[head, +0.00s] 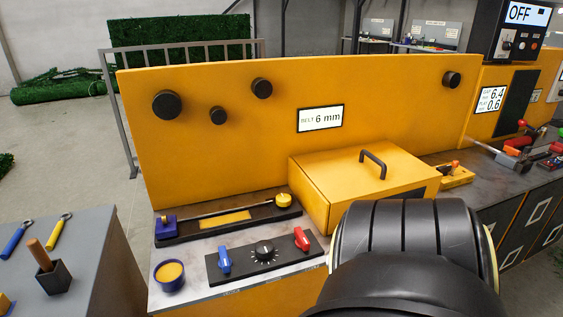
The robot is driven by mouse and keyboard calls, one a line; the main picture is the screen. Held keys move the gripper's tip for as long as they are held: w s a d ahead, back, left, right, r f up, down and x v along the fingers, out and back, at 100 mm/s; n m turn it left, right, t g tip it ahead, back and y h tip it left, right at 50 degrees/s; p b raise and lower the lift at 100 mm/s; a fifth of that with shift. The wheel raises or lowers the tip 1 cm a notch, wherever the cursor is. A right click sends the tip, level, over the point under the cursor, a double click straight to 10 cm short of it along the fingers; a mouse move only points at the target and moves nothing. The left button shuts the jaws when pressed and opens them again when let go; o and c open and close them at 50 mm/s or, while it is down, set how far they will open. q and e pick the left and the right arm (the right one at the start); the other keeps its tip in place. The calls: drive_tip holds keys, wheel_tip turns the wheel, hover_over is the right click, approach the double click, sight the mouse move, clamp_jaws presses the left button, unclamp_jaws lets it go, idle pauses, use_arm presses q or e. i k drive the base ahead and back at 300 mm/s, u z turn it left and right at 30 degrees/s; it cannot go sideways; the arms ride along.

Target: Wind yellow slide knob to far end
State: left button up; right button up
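The yellow slide knob (283,200) is a small yellow round knob at the right end of a dark slide track (240,222) on the grey bench top. A thin rod runs left from near the knob along the track. A yellow plate (225,218) lies in the middle of the track. Neither gripper shows. A large black rounded link of my own arm fills the lower right and hides part of the bench.
A control strip (265,277) with blue and red switches and a dial lies in front of the track. A purple cup (170,275) with yellow contents stands at front left. A yellow box (345,190) with a handle stands right of the knob. A yellow panel (300,85) rises behind.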

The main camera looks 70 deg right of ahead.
sight(283, 199)
drive_tip(key=z, duration=1.85)
drive_tip(key=k, duration=0.5)
drive_tip(key=z, duration=1.6)
drive_tip(key=i, duration=1.3)
drive_tip(key=u, duration=2.4)
